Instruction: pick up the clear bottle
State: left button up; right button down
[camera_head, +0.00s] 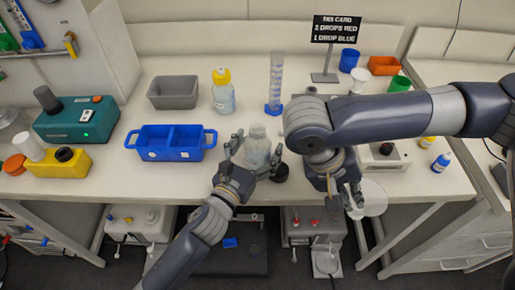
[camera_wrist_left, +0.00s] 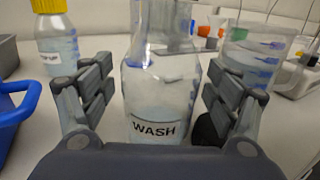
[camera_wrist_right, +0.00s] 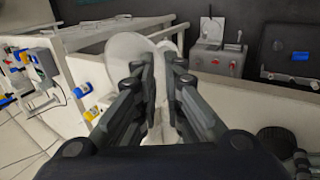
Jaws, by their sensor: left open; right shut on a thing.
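The clear bottle (camera_head: 258,148) stands upright near the bench's front edge. In the left wrist view it bears a WASH label (camera_wrist_left: 156,130) and holds some clear liquid low down. My left gripper (camera_wrist_left: 158,82) is open, with one finger on each side of the bottle; I cannot tell whether they touch it. My right gripper (camera_head: 345,194) points down at the front edge, right of the bottle. In the right wrist view its fingers (camera_wrist_right: 161,68) are close together on a pale thing, mostly hidden between them. A round white disc (camera_wrist_right: 128,47) shows just beyond; I cannot tell if it is what is held.
A yellow-capped bottle (camera_head: 223,95), a measuring cylinder (camera_head: 275,85) and a grey bin (camera_head: 173,92) stand behind. A blue two-part tray (camera_head: 130,147) is on the left. A dark round thing (camera_head: 281,172) is close right of the bottle. My right arm crosses the bench's right side.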

pick_arm(q)
jog(key=c, duration=1.3)
jog(key=shift+c, duration=0.2)
notch_tip(320, 180, up, 10)
jog(key=shift+r, duration=0.1)
jog(key=shift+f, duration=0.2)
pick_arm(e)
jog(key=shift+f, duration=0.1)
